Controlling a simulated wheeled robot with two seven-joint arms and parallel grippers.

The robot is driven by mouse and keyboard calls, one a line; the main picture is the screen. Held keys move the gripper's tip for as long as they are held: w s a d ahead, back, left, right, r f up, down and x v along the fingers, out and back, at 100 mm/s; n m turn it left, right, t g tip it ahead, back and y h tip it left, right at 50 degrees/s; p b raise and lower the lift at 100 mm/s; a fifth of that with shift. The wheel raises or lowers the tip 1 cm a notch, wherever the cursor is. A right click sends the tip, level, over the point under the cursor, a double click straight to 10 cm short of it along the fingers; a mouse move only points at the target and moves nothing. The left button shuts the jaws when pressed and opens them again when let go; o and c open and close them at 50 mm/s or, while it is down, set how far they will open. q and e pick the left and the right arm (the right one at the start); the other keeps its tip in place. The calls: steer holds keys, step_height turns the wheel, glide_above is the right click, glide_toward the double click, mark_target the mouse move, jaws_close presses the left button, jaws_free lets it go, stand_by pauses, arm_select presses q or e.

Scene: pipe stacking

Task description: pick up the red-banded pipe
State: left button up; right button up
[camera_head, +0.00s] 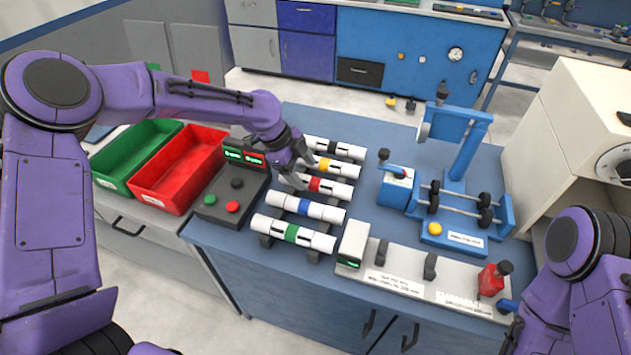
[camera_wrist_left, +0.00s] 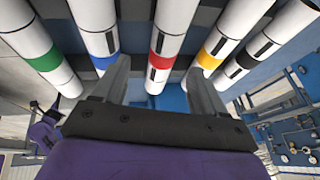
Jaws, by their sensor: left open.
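The red-banded pipe (camera_head: 337,189) is white and lies level in a row of banded pipes on the blue bench. My left gripper (camera_head: 293,172) is open at this pipe's left end in the head view. In the left wrist view the red-banded pipe (camera_wrist_left: 166,43) runs between the two spread fingers of the left gripper (camera_wrist_left: 158,75). One finger is on the blue-banded pipe's side, the other on the yellow-banded pipe's side. I see no finger touching the red-banded pipe, and cannot tell the exact height. My right gripper is not visible; only part of that arm shows.
Neighbouring pipes lie close by: blue-banded (camera_head: 306,207), yellow-banded (camera_head: 331,167), green-banded (camera_head: 293,234) and black-banded (camera_head: 336,148). A button box (camera_head: 232,197), red bin (camera_head: 180,170) and green bin (camera_head: 136,158) stand left. A blue fixture (camera_head: 455,185) and grey-white fixture (camera_head: 420,283) stand right.

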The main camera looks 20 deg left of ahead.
mark_target(314, 180)
arm_select(q)
steer(key=x, duration=0.1)
steer(key=p+x, duration=0.1)
steer(key=x, duration=0.3)
steer(key=shift+w+d+r, duration=0.15)
steer(key=shift+w+d, duration=0.1)
steer(key=shift+w, duration=0.1)
steer(key=shift+d+f, duration=0.15)
steer(key=shift+f, duration=0.25)
steer(key=shift+s, duration=0.1)
steer(key=shift+c, duration=0.3)
steer(key=c, duration=1.1)
